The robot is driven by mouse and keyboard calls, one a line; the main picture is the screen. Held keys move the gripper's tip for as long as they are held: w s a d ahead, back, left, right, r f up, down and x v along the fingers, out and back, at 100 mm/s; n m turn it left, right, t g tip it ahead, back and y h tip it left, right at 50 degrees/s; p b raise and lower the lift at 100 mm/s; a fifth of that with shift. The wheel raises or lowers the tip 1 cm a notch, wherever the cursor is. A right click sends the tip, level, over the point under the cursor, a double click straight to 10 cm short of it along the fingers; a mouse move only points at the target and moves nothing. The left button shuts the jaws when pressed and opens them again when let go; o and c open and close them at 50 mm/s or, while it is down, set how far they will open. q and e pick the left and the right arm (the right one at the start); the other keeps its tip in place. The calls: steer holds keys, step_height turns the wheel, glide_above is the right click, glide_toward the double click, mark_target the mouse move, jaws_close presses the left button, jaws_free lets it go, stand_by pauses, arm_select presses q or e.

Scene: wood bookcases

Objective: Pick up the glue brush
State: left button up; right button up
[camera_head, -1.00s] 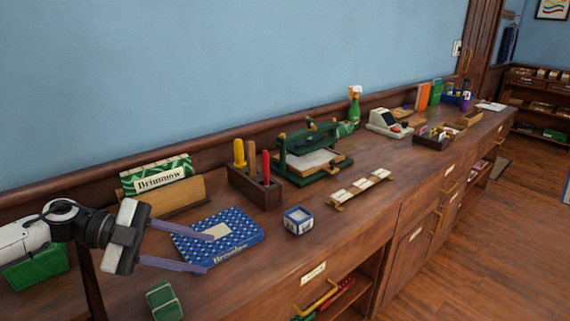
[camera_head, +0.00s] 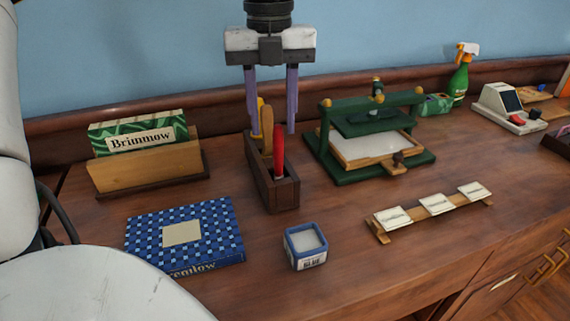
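My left gripper (camera_head: 272,128) points straight down over the wooden tool holder (camera_head: 285,194), its two purple fingers apart. It is open, with nothing clamped. The holder has a wooden-handled tool (camera_head: 267,130), a red-handled tool (camera_head: 279,152) and a yellow-handled tool (camera_head: 260,103) standing in it. The wooden and red handles show between the fingers. The tools' lower ends are hidden in the holder, so I cannot tell which is the glue brush. A small blue-rimmed glue pot (camera_head: 306,246) stands in front. My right gripper is not in view.
A green press (camera_head: 372,130) stands close to the holder's right. A rack with white cards (camera_head: 437,204) lies to the right.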

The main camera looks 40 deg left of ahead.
mark_target(279, 174)
arm_select(q)
steer(key=f, duration=0.5)
steer(key=w+f, duration=0.1)
steer(key=f, duration=0.2)
steer(key=shift+f, duration=0.15)
jaws_close()
